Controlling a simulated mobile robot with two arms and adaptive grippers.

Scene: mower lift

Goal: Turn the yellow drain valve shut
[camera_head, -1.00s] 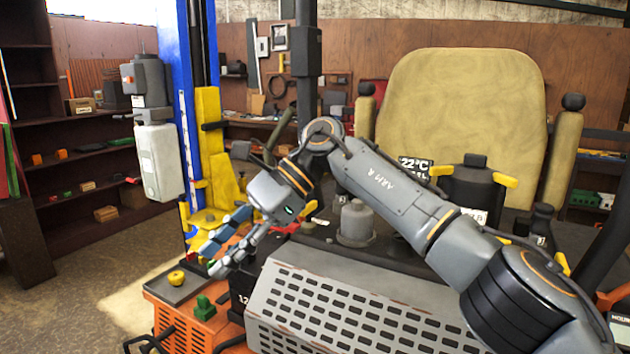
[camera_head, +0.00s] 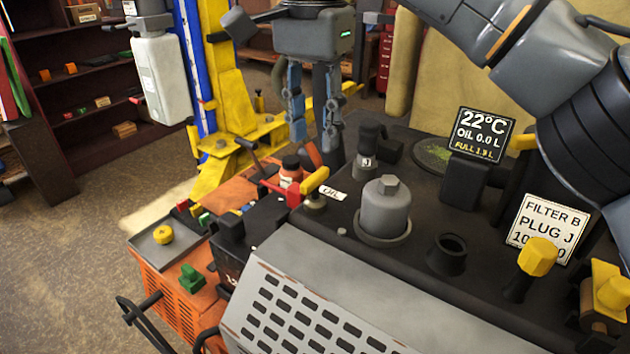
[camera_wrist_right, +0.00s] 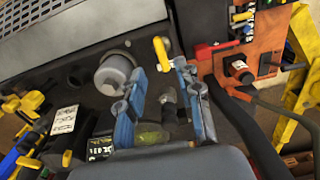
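A yellow lever handle (camera_head: 313,180) sits on a small round valve body beside an OIL label (camera_head: 333,193), near the left end of the dark engine deck. It runs obliquely in the head view. In the right wrist view the yellow lever (camera_wrist_right: 161,53) lies just past the fingertips, in line with the gap between them. My right gripper (camera_head: 314,133) points down above and behind the lever, with its fingers spread and nothing between them. The right gripper (camera_wrist_right: 160,70) also shows open in the wrist view. I cannot see it touching the lever. My left gripper is not in view.
A grey oil filter (camera_head: 386,208) stands right of the lever, and a black plug marked J (camera_head: 367,145) behind it. Other yellow knobs (camera_head: 537,257) are far right. A display (camera_head: 480,135) reads OIL 0.0 L.

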